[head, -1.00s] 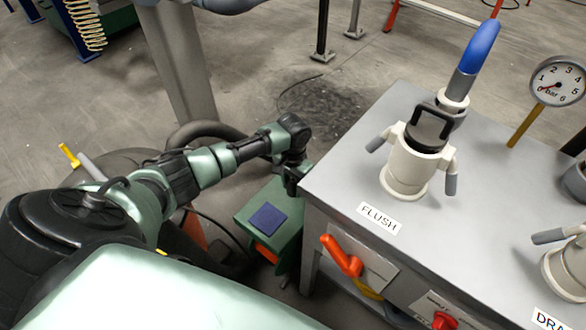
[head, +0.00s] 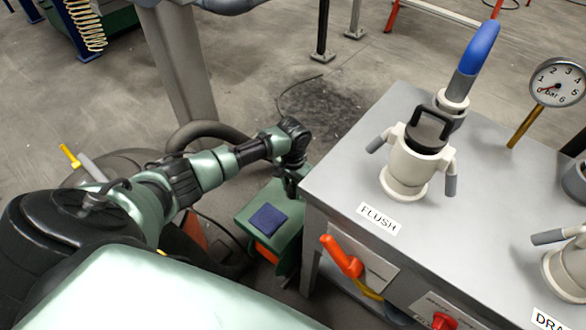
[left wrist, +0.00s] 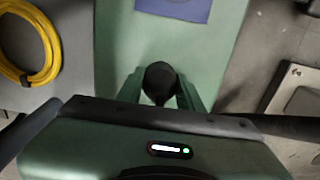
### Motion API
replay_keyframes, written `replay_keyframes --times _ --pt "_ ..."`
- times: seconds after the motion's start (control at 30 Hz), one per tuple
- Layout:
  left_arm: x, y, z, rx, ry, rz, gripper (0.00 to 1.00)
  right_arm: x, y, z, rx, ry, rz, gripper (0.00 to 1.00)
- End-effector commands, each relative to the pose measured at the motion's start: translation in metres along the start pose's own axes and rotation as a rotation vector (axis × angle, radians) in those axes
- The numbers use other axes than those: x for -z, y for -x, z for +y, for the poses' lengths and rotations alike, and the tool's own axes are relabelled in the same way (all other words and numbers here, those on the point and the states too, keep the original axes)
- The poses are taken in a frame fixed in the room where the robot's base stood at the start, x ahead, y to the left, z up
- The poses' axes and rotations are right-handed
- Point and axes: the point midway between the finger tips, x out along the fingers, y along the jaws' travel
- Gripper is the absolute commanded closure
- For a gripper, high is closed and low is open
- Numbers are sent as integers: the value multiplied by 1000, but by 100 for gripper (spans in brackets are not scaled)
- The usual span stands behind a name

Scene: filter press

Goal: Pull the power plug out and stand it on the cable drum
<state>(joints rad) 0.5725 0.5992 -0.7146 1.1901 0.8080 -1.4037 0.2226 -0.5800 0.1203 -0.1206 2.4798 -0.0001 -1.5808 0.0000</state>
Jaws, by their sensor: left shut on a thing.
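My left gripper (head: 291,185) hangs beside the grey bench's left edge, above the green-topped stand. In the left wrist view, its two green fingers are shut on a dark rounded thing, which looks like the power plug (left wrist: 159,78). The head view is too small to show the plug clearly, and its lower end is hidden. The green stand (head: 285,208) with a blue square pad (head: 267,219) and an orange part below looks like the cable drum. Its green top (left wrist: 185,45) lies under the fingers in the left wrist view. My right gripper is out of view.
The grey bench (head: 335,180) bears a white FLUSH coupling (head: 410,172) and a pressure gauge (head: 556,82). An orange handle (head: 342,257) sticks out of its front. A yellow coil (left wrist: 45,50) lies left in the wrist view. A grey post (head: 178,65) stands behind my arm.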

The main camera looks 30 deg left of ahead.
Motion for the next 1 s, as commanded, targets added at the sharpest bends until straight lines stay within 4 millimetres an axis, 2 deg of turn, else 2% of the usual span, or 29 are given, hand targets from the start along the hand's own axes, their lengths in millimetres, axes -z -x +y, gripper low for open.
replay_keyframes --times 0.03,0.1,0.47,0.57,0.8,0.83,0.9,1.0 --pt "0 0 0 0 0 0 58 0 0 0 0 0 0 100" --pt "0 0 0 0 0 0 38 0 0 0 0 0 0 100" --pt "0 3 0 0 0 0 38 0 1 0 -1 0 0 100" --pt "0 14 0 0 0 0 38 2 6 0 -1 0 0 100" --pt "0 59 0 1 -1 2 38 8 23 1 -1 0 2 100" --pt "0 61 0 1 -1 1 38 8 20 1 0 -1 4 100" --pt "0 68 0 0 0 0 38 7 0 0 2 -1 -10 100" --pt "0 75 0 0 0 1 38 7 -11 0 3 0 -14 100"
